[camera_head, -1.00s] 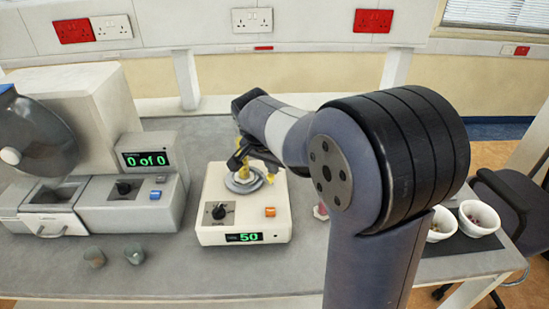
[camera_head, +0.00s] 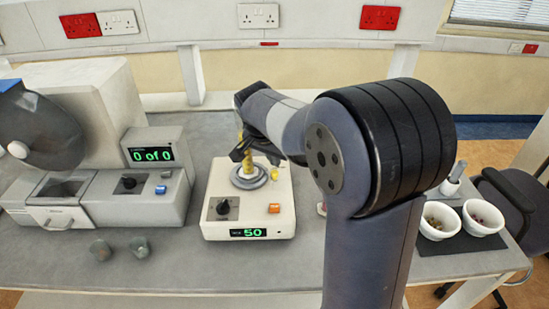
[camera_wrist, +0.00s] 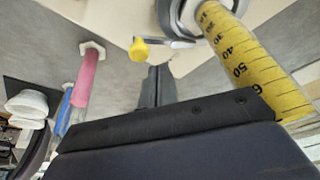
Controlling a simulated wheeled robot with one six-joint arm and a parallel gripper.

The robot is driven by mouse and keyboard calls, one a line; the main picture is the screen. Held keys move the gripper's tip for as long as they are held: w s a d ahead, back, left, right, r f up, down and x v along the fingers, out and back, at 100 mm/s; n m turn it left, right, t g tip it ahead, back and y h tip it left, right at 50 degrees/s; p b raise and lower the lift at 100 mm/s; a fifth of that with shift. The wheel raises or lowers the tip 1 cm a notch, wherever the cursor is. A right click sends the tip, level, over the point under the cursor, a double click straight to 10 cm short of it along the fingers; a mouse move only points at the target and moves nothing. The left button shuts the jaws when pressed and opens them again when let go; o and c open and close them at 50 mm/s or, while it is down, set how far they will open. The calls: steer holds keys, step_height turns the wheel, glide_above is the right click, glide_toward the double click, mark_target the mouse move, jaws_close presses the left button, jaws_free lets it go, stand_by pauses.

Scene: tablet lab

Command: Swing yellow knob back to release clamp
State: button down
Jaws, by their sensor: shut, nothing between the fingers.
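The yellow knob (camera_wrist: 140,49) sits at the end of a short metal lever beside the round clamp in the wrist view. A yellow cylinder with black graduation marks (camera_wrist: 240,56) stands in the clamp; it also shows in the head view (camera_head: 248,166), partly hidden by my gripper. My gripper (camera_wrist: 154,72) is shut and empty, with its fingertips close to the knob in the wrist picture; I cannot tell if they touch. In the head view my gripper (camera_head: 243,150) is beside the cylinder, above the cream machine (camera_head: 247,219).
A grey machine (camera_head: 135,208) with a "0 of 0" display stands left. Two small cups (camera_head: 138,249) are on the bench in front. White bowls (camera_head: 440,221) sit on a dark mat at right. Pink (camera_wrist: 85,75) and blue (camera_wrist: 62,110) cylinders stand near my gripper in the wrist view.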

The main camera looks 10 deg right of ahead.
steer(key=v, duration=1.1)
steer(key=shift+b, duration=0.3)
